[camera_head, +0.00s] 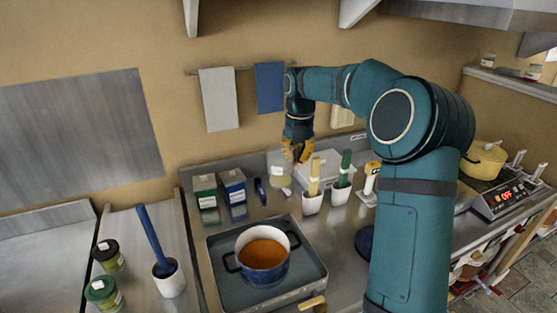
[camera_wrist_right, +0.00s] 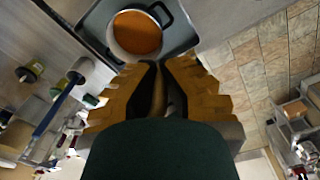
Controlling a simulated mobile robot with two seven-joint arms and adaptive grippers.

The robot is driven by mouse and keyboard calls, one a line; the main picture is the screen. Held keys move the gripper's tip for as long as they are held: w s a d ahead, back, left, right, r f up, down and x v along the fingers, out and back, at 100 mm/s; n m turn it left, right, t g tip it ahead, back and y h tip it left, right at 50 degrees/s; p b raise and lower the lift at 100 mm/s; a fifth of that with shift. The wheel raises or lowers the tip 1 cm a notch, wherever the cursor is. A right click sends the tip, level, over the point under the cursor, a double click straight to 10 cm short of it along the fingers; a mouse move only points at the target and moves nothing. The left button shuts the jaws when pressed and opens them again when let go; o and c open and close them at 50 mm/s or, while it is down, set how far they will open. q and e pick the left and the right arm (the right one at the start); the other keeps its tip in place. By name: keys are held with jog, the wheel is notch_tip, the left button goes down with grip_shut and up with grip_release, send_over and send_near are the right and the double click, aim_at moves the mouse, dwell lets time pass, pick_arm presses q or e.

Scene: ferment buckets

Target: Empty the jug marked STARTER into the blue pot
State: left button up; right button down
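The blue pot (camera_head: 263,256) stands upright with two dark handles, a white inside and orange-brown contents. It also shows in the right wrist view (camera_wrist_right: 137,33). A clear jug (camera_head: 279,168) with tan contents low in it is at the back of the counter; its label is too small to read. My right gripper (camera_head: 297,155), with orange fingers, is at the jug's right side, pointing down. In the right wrist view its fingers (camera_wrist_right: 159,70) are close together with a narrow brown strip between them; whether they grip the jug is unclear. My left gripper is not in view.
The pot stands in a grey tray (camera_head: 222,280). Green (camera_head: 205,190) and blue (camera_head: 233,186) boxes stand left of the jug. White crocks with yellow (camera_head: 314,177) and green (camera_head: 345,167) handles stand to its right. A yellow pot (camera_head: 484,162) is at far right.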

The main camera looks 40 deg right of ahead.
dwell(0.4)
jog(key=shift+r, duration=2.55)
